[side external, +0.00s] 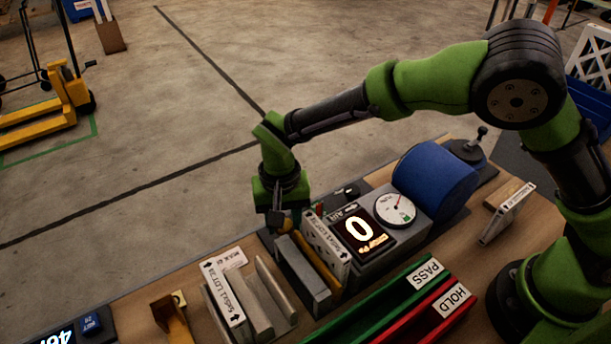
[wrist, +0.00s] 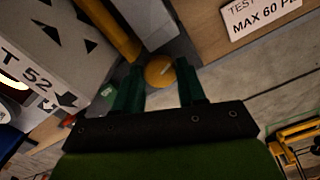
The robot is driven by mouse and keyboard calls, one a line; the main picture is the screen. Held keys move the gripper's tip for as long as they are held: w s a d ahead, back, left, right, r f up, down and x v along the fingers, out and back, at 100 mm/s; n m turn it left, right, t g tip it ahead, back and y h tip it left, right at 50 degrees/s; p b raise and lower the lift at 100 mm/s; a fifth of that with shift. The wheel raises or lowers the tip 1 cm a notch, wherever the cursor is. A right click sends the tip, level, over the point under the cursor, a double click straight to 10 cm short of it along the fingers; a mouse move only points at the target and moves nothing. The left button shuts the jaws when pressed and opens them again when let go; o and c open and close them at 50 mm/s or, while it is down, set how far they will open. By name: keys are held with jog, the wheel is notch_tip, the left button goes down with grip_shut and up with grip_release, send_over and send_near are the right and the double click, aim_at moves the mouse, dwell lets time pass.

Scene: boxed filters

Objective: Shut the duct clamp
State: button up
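The duct clamp shows as a yellow bar (side external: 318,264) beside a grey block (side external: 303,274), with a round yellow knob (side external: 285,225) near its far end. The bar (wrist: 112,30) and knob (wrist: 159,71) also show in the wrist view. My gripper (side external: 279,215) points down at the knob. In the wrist view my gripper (wrist: 159,78) is open, with one green finger on each side of the knob. I cannot tell whether the fingers touch it. A white boxed filter (side external: 326,246) stands upright between the bar and the gauge housing (side external: 382,246).
The display (side external: 360,233) reads 0 beside a round dial (side external: 395,210) and blue drum (side external: 436,180). A green PASS rail (side external: 378,304) and red HOLD rail (side external: 420,318) lie in front. Another boxed filter (side external: 222,291) stands in a rack at left; a white panel (side external: 507,212) stands right.

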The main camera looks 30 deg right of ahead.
jog(key=shift+o, duration=0.7)
notch_tip(320, 180, up, 17)
dwell(0.3)
notch_tip(320, 180, down, 17)
jog(key=n, duration=0.9)
